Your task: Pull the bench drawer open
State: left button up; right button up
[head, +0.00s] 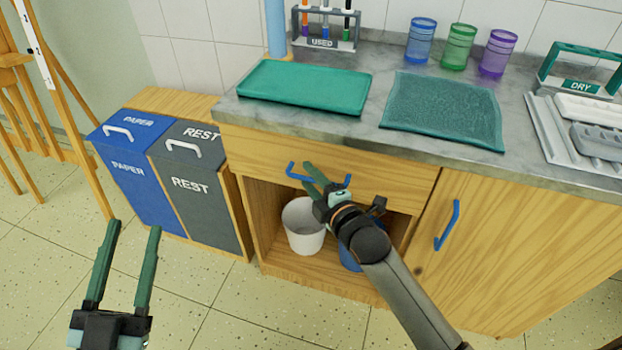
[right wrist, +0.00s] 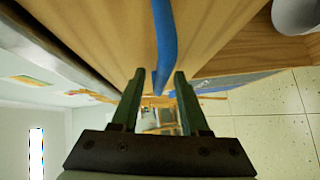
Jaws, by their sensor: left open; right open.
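The bench drawer (head: 395,180) is a wooden front under the grey worktop, and it looks shut. Its blue bar handle (head: 291,171) runs across the front. My right gripper (head: 311,175) is at the handle, open, with its fingers in front of the bar's middle and hiding part of it. In the right wrist view the blue handle (right wrist: 164,45) runs down towards the gap between the open fingers (right wrist: 154,85); I cannot tell whether they touch it. My left gripper (head: 128,232) is open and empty, low at the left above the floor, away from the bench.
Below the drawer is an open shelf with a white bucket (head: 303,226) and a blue one (head: 349,257). A cupboard door with a blue handle (head: 447,225) is at right. Blue paper (head: 140,190) and grey rest (head: 200,205) bins stand left. A green tray (head: 305,86) lies on the worktop.

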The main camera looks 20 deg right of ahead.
grip_shut()
dwell(1.4)
